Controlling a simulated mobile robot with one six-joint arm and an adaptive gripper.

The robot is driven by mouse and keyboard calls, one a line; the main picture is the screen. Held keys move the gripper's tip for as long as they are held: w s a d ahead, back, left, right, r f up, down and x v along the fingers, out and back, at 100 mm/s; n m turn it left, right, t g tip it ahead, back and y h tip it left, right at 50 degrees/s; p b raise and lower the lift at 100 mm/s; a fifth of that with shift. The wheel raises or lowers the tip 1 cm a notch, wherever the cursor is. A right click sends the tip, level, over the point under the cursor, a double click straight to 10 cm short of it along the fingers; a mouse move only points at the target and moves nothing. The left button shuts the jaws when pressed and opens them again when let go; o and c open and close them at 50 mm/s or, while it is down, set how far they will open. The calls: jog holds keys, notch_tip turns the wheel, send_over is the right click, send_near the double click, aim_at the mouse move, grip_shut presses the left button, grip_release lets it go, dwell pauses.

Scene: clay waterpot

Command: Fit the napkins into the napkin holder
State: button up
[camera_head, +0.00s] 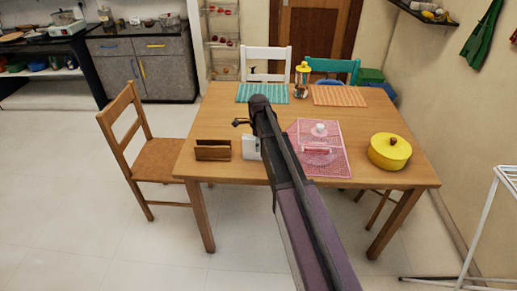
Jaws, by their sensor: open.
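A brown wooden napkin holder (212,152) stands near the front left edge of the wooden table. A small white stack, apparently the napkins (251,148), is just to its right, partly hidden by my arm. My gripper (240,123) shows as a small dark shape left of the arm's end, above the table and behind the napkins and the holder in the picture. It is open and appears empty, apart from both.
A pink mat (333,162) with a pink-lidded dish (319,145) is right of my arm. A yellow pot (389,151) sits at the right. A glass dispenser (302,79) stands between teal (262,93) and orange (337,96) placemats. A wooden chair (147,150) is at the left.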

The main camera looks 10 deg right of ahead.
jog(key=shift+c, duration=0.2)
grip_shut()
jog(key=shift+r, duration=0.15)
notch_tip(320, 180, up, 3)
jog(key=p, duration=0.3)
jog(key=shift+r, duration=0.1)
jog(key=shift+s+r+p, duration=0.25)
jog(key=shift+p, duration=0.3)
jog(key=s+r, duration=0.1)
jog(key=s, duration=1.4)
jog(key=shift+s+p, duration=0.3)
jog(key=shift+p, duration=0.15)
jog(key=shift+a, duration=0.1)
